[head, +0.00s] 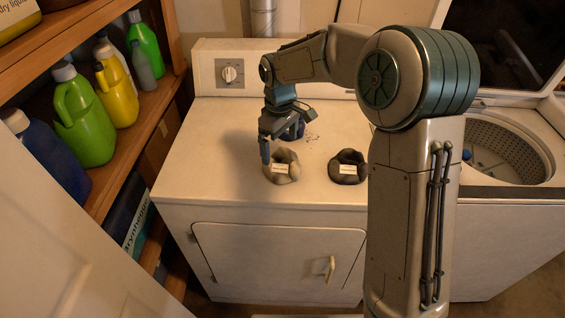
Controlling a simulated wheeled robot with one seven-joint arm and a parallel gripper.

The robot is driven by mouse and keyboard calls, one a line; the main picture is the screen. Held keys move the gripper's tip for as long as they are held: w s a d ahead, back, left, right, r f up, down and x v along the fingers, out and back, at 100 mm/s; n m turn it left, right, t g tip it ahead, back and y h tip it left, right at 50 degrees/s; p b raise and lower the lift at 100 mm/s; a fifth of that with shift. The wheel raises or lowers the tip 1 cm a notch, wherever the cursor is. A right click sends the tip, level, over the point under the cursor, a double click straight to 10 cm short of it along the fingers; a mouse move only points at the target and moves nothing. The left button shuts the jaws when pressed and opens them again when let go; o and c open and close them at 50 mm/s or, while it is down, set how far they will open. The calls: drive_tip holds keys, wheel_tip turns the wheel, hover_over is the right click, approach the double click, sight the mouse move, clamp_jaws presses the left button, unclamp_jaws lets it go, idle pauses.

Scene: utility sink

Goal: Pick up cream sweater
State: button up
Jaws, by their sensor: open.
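A small crumpled cream garment with a white label, the cream sweater (282,166), lies on the white dryer top (205,165), near its front edge. My gripper (280,147) is open and points down over the back of the sweater. One finger is at the sweater's left back side; I cannot tell whether it touches. The back of the sweater is partly hidden by the gripper.
A dark grey garment (348,168) with a label lies to the right of the sweater. A dark blue item (297,131) lies behind it, partly hidden by my gripper. An open washer (500,150) stands at right. A wooden shelf (110,200) with several bottles stands at left.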

sight(282, 160)
drive_tip(key=f, duration=0.2)
drive_tip(key=f+p, duration=0.1)
drive_tip(key=f, duration=0.4)
drive_tip(key=shift+d+f, duration=0.15)
drive_tip(key=shift+d, duration=0.1)
drive_tip(key=c, duration=0.7)
drive_tip(key=shift+c, duration=0.2)
